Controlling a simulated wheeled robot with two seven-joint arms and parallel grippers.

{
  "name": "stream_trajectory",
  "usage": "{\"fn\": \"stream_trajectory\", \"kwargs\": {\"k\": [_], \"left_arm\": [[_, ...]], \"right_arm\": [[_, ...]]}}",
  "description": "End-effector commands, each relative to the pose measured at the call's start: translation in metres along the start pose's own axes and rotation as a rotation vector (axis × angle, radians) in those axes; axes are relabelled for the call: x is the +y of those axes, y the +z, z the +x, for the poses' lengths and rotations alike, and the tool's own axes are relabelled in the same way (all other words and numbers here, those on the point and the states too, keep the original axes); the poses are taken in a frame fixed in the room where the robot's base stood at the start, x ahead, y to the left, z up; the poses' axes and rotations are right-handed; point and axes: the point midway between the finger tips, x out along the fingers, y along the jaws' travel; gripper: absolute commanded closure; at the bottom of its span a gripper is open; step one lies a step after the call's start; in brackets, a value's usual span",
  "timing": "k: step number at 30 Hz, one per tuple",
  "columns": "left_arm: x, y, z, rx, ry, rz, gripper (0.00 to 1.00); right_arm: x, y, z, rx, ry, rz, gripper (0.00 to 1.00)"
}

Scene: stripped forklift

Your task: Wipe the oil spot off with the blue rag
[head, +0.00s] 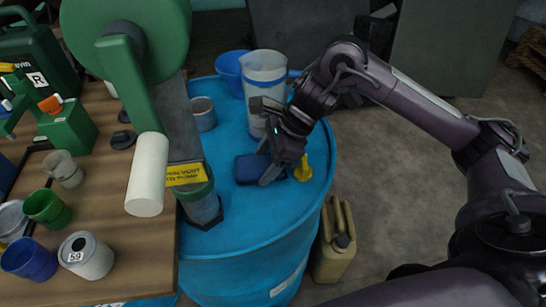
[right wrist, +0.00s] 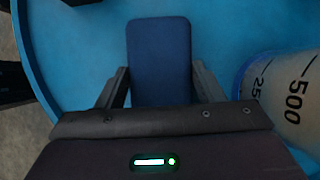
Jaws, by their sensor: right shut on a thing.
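The blue rag (head: 248,168) is a dark blue, flat, rounded block on the lighter blue drum top (head: 225,145). It also shows in the right wrist view (right wrist: 160,55), lying lengthwise between the two dark fingers. My right gripper (head: 268,172) reaches down from the right and is shut on the rag, low over the drum top. I see no oil spot in either view; the rag and gripper cover part of the drum top. My left gripper is not in view.
A clear measuring jug (head: 264,80) stands behind the gripper, with a grey cup (head: 203,113) and blue bowl (head: 231,68) nearby. A yellow item (head: 303,170) is just right. A green crank with white handle (head: 147,175) rises at left. A tan canister (head: 335,245) stands below.

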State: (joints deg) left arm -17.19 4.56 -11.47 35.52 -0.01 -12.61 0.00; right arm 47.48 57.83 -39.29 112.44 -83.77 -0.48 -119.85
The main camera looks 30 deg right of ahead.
Motion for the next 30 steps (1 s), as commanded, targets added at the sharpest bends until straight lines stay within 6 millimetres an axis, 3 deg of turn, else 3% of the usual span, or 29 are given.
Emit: {"fn": "stream_trajectory", "kwargs": {"k": [12,24,30], "left_arm": [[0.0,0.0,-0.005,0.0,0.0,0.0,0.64],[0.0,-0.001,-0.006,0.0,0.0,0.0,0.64],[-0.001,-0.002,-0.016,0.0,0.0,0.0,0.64]], "right_arm": [[0.001,0.031,0.014,-0.005,0.002,-0.003,0.72],[0.0,0.034,0.015,-0.005,-0.001,-0.001,0.72],[0.0,0.041,0.004,-0.005,-0.001,-0.002,0.72]]}}
